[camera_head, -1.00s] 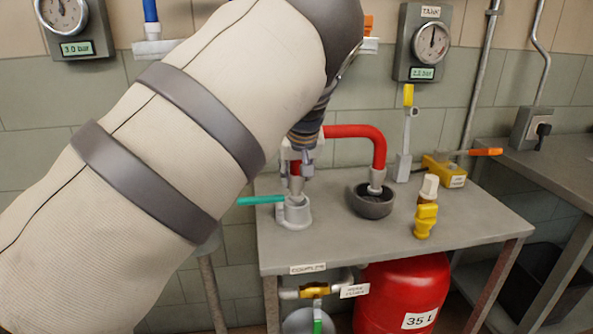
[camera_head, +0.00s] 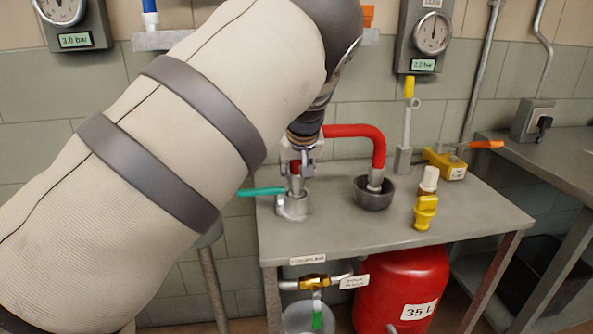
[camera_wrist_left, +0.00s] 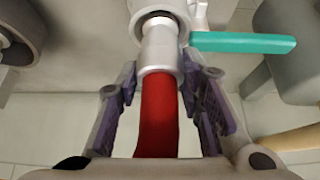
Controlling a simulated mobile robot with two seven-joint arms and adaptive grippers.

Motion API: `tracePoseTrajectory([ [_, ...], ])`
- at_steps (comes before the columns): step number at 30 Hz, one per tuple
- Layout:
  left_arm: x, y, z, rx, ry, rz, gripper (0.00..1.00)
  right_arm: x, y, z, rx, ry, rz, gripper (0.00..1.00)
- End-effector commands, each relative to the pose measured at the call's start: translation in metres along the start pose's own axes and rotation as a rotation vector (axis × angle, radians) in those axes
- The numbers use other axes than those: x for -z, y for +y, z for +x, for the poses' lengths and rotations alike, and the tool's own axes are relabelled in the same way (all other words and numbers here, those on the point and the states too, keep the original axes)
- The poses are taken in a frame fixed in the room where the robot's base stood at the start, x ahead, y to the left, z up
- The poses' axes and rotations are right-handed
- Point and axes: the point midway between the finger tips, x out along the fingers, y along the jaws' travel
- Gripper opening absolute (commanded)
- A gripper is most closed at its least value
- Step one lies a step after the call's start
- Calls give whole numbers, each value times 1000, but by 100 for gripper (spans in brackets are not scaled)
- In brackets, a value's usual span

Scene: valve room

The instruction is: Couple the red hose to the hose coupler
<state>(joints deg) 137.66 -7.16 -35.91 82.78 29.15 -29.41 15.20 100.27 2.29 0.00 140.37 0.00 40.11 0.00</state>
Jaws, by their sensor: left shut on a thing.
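The red hose (camera_head: 360,132) is a stiff bent piece with metal ends. My left gripper (camera_head: 300,160) is shut on its left leg, just above the hose coupler (camera_head: 292,207). The coupler is a grey fitting with a teal lever (camera_head: 262,191) on the table. In the left wrist view, my left gripper's fingers (camera_wrist_left: 158,110) stand either side of the red hose (camera_wrist_left: 158,118). The hose's metal end (camera_wrist_left: 160,48) lines up with the coupler's round mouth; whether it is locked in cannot be told. The hose's other end hangs at the dark cup (camera_head: 374,196). My right gripper is out of view.
The grey table (camera_head: 330,235) also holds a yellow fitting (camera_head: 425,212) and a yellow-handled lever (camera_head: 405,120). A yellow valve block with an orange handle (camera_head: 487,144) stands at the back right. A red tank (camera_head: 400,285) and a yellow valve (camera_head: 314,282) are below.

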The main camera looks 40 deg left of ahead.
Motion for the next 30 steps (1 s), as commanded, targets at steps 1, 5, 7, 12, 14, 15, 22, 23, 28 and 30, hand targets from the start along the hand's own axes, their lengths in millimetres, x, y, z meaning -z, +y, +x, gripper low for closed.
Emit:
tracePoseTrajectory([
  [1,1,0,-1,-2,3,-1,0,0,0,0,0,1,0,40],
  [5,1,0,-1,-2,3,-1,0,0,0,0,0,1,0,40],
  [7,1,0,-1,-2,4,-1,0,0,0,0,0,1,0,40],
  [12,1,0,-1,-2,3,-1,0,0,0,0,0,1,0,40],
  [14,1,0,-1,-2,3,-1,0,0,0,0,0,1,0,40],
  [15,1,0,0,-1,3,-2,0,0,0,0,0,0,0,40],
  [22,-2,0,5,1,3,-4,0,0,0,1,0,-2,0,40],
  [23,-2,0,6,1,3,-5,0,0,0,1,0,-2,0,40],
  [28,-5,0,10,4,1,-7,0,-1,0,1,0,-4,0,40],
  [30,-6,-1,12,5,0,-8,0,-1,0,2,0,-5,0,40],
])
